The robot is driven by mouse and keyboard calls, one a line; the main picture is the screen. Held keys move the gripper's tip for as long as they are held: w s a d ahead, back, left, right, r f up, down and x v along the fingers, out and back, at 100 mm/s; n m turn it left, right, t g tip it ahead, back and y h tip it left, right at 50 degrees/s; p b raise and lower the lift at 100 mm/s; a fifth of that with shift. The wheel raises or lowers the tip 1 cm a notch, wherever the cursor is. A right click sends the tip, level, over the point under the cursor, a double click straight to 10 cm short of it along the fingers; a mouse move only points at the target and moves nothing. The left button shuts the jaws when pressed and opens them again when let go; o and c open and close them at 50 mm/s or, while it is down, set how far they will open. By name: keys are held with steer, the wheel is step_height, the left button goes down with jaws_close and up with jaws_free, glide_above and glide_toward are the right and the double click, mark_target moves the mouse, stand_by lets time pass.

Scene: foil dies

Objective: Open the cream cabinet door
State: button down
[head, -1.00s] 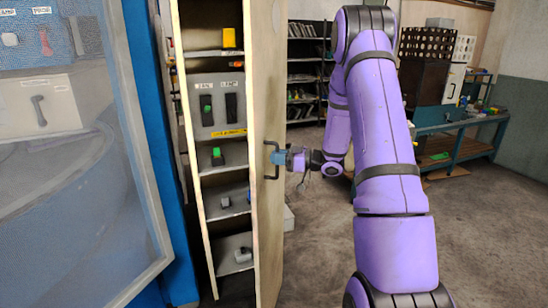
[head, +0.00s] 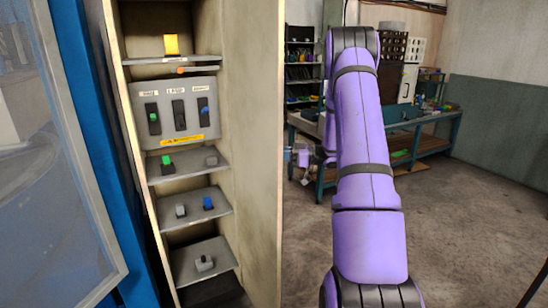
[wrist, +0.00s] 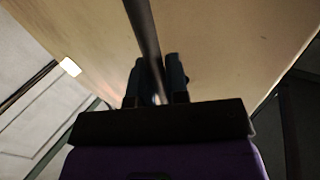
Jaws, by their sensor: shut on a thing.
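The cream cabinet door (head: 258,130) stands open, and its inner face is at the right of the shelves in the head view. In the wrist view the door's outer face (wrist: 225,45) fills most of the top. A dark bar handle (wrist: 143,32) runs down from the top edge between the fingers of my gripper (wrist: 158,78). The gripper is shut on this handle. In the head view only part of my wrist shows past the door's right edge; the handle and fingertips are hidden behind the door.
The cabinet's grey shelves (head: 196,210) hold small blocks and a switch panel (head: 178,112). A blue-framed glazed panel (head: 50,170) stands close at left. A workbench (head: 425,150) and a dark rack (head: 303,70) are at the back. The floor (head: 450,240) at right is clear.

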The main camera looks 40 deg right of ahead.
steer(key=shift+w+d+r, duration=0.1)
steer(key=shift+d, duration=0.15)
steer(key=c, duration=1.1)
jaws_free()
steer(key=shift+w, duration=0.1)
steer(key=shift+c, duration=0.2)
steer(key=v, duration=1)
steer(key=shift+s+d, duration=0.25)
